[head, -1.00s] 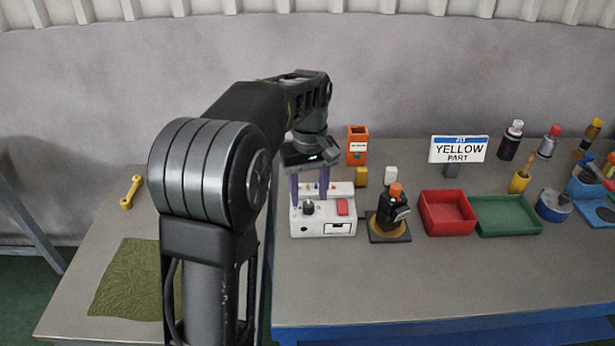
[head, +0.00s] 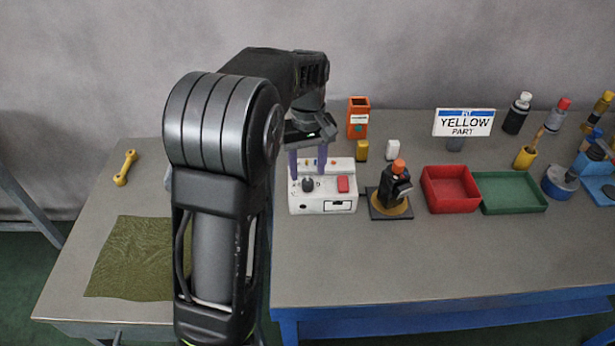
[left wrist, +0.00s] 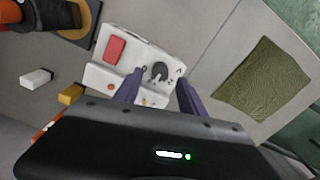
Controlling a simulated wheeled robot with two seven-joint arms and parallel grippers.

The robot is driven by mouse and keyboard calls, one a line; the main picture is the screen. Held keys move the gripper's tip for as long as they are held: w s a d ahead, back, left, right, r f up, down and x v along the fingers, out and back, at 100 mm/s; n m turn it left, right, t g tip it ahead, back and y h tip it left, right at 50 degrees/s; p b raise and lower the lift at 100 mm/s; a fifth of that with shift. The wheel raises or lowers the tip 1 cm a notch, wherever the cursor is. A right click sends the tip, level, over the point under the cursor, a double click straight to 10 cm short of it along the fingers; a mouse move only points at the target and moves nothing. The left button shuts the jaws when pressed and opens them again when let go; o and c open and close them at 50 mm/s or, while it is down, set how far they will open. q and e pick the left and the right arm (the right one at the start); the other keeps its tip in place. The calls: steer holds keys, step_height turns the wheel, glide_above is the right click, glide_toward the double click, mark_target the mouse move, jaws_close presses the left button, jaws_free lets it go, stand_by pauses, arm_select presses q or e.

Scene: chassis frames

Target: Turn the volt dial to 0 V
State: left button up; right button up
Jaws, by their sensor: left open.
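The white panel box (head: 323,206) stands near the left edge of the right-hand table. The dark volt dial (head: 308,184) is on its top face, left of a red button (head: 343,184). In the left wrist view the dial (left wrist: 158,72) shows just beyond the fingertips, near the gap between them. Markings beside it are too small to read. My left gripper (head: 308,177) is open, its purple fingers pointing down over the box. In the left wrist view the fingers (left wrist: 160,80) are spread and hold nothing. I cannot tell whether they touch the box. My right gripper is not in view.
A black and orange device (head: 393,187) on a dark base stands just right of the box. Yellow (head: 362,150) and white (head: 392,150) blocks and an orange container (head: 358,120) stand behind. Red (head: 449,208) and green (head: 515,206) trays lie further right. The table front is clear.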

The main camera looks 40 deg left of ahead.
mark_target(307, 181)
arm_select(q)
steer(key=shift+f, duration=1.95)
jaws_close()
